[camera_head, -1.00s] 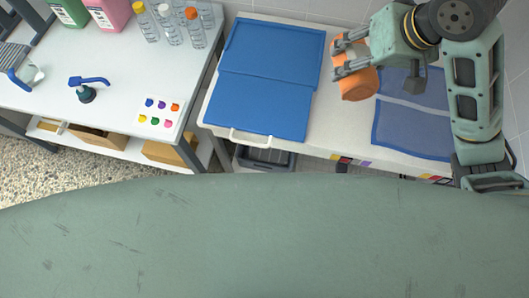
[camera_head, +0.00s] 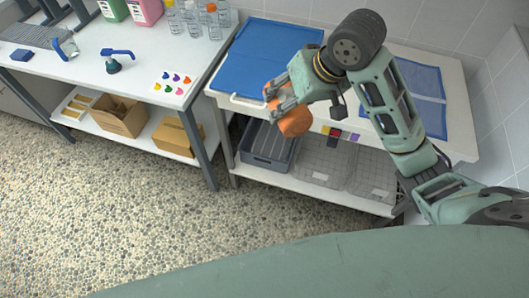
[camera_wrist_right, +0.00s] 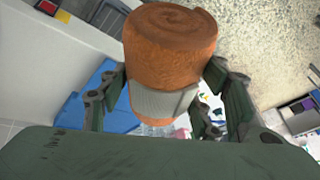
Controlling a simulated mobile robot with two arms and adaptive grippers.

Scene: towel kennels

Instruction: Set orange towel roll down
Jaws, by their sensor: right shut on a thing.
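The orange towel roll (camera_head: 295,122) is in my right gripper (camera_head: 281,104), held in front of the long table's front edge, above the lower shelf. In the right wrist view the roll (camera_wrist_right: 170,45) sits between both fingers, with a pale band (camera_wrist_right: 163,102) around its lower part. My right gripper also shows there (camera_wrist_right: 165,100), shut on the roll. The roll is off the surfaces around it in what I see. My left gripper is not in view.
Blue mats (camera_head: 262,55) lie on the long table's left part and a darker blue mat (camera_head: 418,95) on its right. Below, a grey crate (camera_head: 268,160) and wire baskets (camera_head: 330,172) stand on the lower shelf. The pebbled floor (camera_head: 130,215) is clear.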

